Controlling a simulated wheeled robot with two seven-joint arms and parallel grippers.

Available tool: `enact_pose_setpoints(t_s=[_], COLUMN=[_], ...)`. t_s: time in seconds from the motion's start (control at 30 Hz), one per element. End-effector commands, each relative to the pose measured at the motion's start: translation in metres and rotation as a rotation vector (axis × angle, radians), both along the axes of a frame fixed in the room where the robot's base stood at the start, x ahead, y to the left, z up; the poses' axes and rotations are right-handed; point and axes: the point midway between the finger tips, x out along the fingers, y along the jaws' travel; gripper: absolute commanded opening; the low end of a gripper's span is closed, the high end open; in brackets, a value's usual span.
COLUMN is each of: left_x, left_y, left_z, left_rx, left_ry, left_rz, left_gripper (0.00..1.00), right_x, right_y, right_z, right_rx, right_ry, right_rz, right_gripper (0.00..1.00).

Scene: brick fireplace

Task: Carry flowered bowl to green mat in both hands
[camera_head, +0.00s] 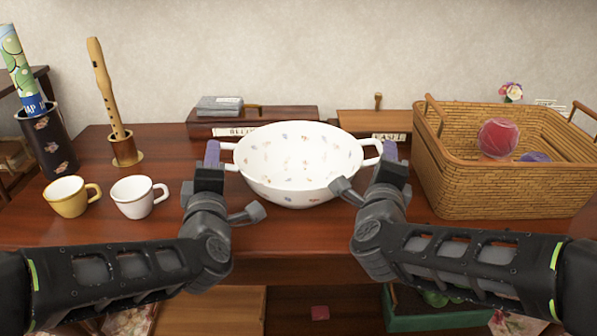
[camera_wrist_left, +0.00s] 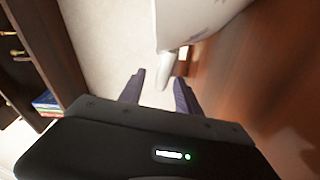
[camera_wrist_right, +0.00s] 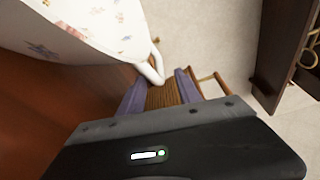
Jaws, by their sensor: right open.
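The white flowered bowl (camera_head: 290,165) stands upright on the brown wooden table, with a loop handle on each side. My left gripper (camera_head: 212,155) is at its left handle (camera_head: 228,157). In the left wrist view the fingers (camera_wrist_left: 158,92) are apart, with the handle (camera_wrist_left: 166,68) near their tips. My right gripper (camera_head: 389,155) is at the right handle (camera_head: 370,152). In the right wrist view its fingers (camera_wrist_right: 160,88) are apart, with the handle (camera_wrist_right: 150,70) near and partly between the tips. I see no green mat in any view.
A wicker basket (camera_head: 500,190) with balls stands close to my right gripper. A yellow cup (camera_head: 66,198), a white cup (camera_head: 134,202) and a recorder (camera_head: 104,85) in a stand are at left. Boxes (camera_head: 270,120) lie behind the bowl. The table front (camera_head: 290,232) is bare.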

Motion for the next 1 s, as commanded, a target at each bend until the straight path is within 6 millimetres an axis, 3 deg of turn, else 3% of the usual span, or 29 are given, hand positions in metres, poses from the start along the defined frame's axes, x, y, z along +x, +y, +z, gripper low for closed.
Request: enact_pose_setpoints(t_s=[0.3, 0.63, 1.0], left_x=[0.037, 0.04, 0.04], left_y=[0.005, 0.006, 0.005], left_z=[0.0, 0.001, 0.001], left_rx=[-0.001, 0.0, 0.0], left_ry=[0.001, 0.0, 0.0], left_rz=[0.0, 0.0, 0.0], left_gripper=[0.4, 0.4, 0.1], right_x=[0.036, 0.039, 0.039], right_y=[-0.009, -0.01, -0.01], right_z=[-0.002, -0.002, -0.002], right_rx=[0.0, 0.0, 0.0], right_ry=[0.0, 0.0, -0.001], right_rz=[-0.001, 0.0, 0.0], right_gripper=[0.41, 0.41, 0.11])
